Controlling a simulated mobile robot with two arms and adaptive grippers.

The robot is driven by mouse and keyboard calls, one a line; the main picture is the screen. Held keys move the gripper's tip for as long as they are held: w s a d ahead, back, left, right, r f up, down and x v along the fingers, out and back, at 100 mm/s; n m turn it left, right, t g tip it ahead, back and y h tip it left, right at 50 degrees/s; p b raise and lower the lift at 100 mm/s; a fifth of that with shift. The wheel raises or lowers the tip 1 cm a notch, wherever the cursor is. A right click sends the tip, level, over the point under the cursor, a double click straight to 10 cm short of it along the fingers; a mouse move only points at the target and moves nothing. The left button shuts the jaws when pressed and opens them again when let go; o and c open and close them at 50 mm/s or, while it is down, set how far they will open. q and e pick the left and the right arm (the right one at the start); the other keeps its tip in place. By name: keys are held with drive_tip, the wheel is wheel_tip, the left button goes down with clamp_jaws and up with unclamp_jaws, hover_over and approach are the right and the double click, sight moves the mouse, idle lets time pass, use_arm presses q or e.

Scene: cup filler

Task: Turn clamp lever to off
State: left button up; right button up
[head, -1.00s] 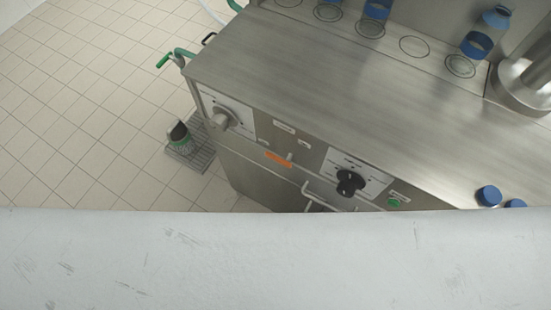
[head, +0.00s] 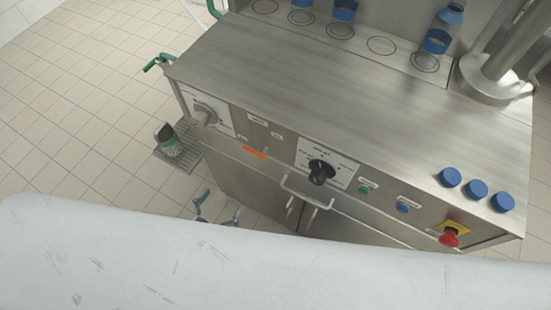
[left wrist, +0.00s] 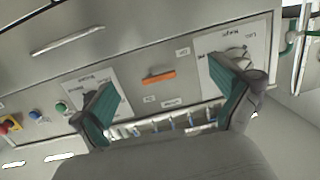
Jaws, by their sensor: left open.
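The machine's front panel carries a grey lever-like knob (head: 205,113) on a white plate at the left, a flat orange bar (head: 256,153) beside it, and a black knob (head: 320,171) on another white plate. The labels are too small to read, so I cannot tell which control is the clamp lever. My left gripper (head: 219,204) is open and empty, below and in front of the panel. In the left wrist view, the orange bar (left wrist: 159,76) shows between the open fingers (left wrist: 162,84). The fingers partly hide both white plates. My right gripper is not in view.
A green button (head: 363,189), a blue button (head: 403,207) and a red emergency stop (head: 449,238) sit right of the black knob. A white bar handle (head: 306,192) sticks out below. Blue caps (head: 476,189) lie on the steel top (head: 300,85). Tiled floor is at left.

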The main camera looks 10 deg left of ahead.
use_arm(q)
drive_tip(key=t+h, duration=0.1)
approach(254, 153)
drive_tip(key=shift+m, duration=0.3)
drive_tip(key=p+x, duration=0.2)
drive_tip(key=x, duration=0.7)
drive_tip(key=shift+w, duration=0.2)
drive_tip(key=shift+w+d, duration=0.2)
drive_tip(key=shift+w, duration=0.4)
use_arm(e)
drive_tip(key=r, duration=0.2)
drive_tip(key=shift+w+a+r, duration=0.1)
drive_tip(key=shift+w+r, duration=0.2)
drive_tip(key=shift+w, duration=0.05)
use_arm(q)
drive_tip(key=c, duration=1.1)
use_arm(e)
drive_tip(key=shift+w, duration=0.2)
